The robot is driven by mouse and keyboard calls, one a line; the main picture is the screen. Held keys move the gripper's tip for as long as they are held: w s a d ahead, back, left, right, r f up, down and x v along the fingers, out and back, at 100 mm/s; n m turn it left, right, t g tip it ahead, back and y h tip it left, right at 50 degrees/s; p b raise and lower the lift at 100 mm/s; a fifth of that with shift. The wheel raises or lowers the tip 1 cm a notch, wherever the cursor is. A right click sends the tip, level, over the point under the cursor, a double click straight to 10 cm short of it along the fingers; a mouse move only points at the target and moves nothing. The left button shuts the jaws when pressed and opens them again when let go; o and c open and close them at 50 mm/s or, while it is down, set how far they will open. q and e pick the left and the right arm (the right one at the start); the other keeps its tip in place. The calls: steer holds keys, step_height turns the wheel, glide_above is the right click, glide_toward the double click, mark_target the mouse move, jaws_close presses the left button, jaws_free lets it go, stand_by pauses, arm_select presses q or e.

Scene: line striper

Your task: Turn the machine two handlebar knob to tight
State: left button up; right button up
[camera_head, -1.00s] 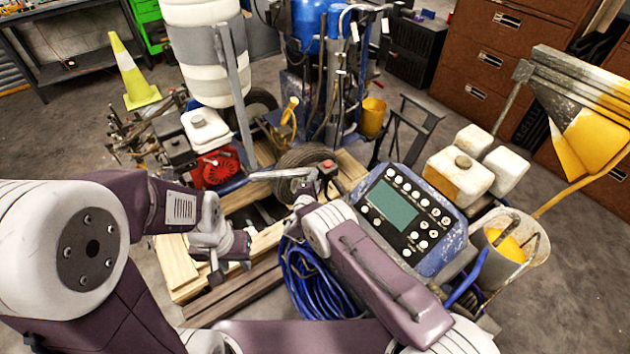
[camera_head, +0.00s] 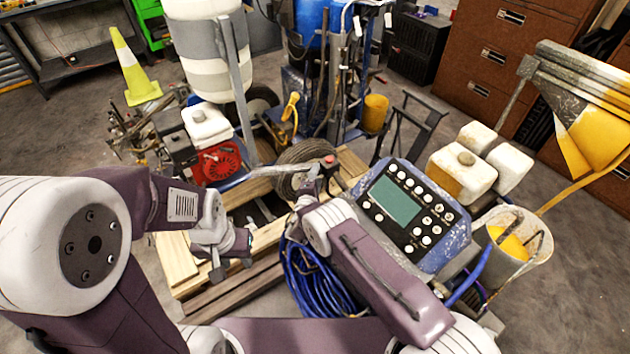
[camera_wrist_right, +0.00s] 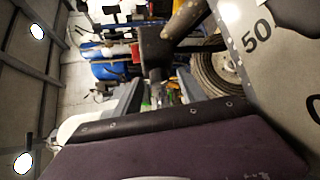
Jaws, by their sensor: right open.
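A machine with a control panel (camera_head: 397,200), a screen and round buttons stands right of centre. A grey handlebar (camera_head: 262,173) runs left from near my right gripper, and a small red knob-like piece (camera_head: 329,160) sits just beyond it. I cannot tell for sure which part is the handlebar knob. My right gripper (camera_head: 312,180) is at the handlebar's near end; in the right wrist view its fingers (camera_wrist_right: 155,95) are apart, with a dark block (camera_wrist_right: 156,48) just ahead of them. Contact cannot be told. My left gripper (camera_head: 240,250) hangs over the wooden pallet; its jaw gap is unclear.
Coiled blue hose (camera_head: 315,280) lies below my right forearm. A wooden pallet (camera_head: 180,268), a red engine (camera_head: 218,163) and a black tyre (camera_head: 290,178) crowd the middle. A bucket (camera_head: 535,250) and white jugs (camera_head: 465,170) stand right. Open floor lies at far left.

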steer(key=v, duration=0.8)
steer(key=shift+s, duration=0.35)
